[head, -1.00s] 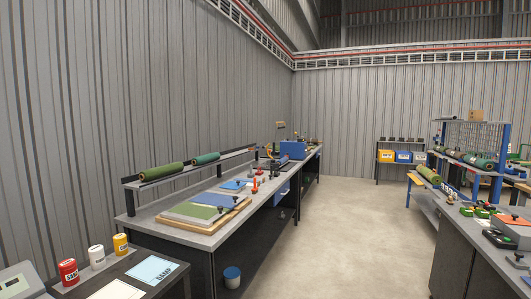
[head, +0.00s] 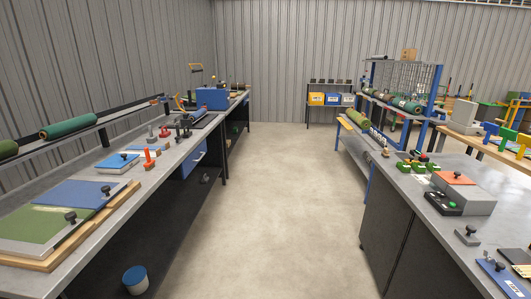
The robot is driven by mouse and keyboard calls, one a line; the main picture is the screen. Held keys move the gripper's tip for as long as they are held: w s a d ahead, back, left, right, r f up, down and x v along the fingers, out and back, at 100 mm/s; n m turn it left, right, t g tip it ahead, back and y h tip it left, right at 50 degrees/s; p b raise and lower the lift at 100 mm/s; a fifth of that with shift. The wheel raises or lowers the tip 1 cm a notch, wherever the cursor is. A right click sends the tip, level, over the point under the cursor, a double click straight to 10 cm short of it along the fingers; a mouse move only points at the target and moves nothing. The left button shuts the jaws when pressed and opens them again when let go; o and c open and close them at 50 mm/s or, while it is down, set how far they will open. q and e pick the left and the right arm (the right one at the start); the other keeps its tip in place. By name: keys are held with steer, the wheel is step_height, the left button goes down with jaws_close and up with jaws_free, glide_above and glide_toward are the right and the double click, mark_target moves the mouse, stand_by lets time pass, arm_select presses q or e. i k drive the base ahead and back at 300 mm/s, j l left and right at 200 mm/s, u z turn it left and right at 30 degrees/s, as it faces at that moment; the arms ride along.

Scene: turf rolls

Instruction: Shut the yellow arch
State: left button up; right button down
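No arch can be made out for certain. A yellow upright piece (head: 523,145) stands on the table at the right edge beside blue and green ones. Neither of my grippers shows in the head view.
The left bench (head: 150,185) holds boards, red and black knobbed parts and a rail with green rolls. A grey bench (head: 405,185) stands at right.

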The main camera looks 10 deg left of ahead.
mark_target(171, 98)
steer(key=i+l, duration=0.1)
steer(key=i, duration=3.1)
steer(key=i+u, duration=0.45)
steer(key=i+l+u, duration=0.25)
steer(key=i+u, duration=0.2)
steer(key=i+l+u, duration=0.7)
steer(key=l+u, duration=0.25)
steer(key=i+l+u, duration=0.25)
steer(key=l+u, duration=0.2)
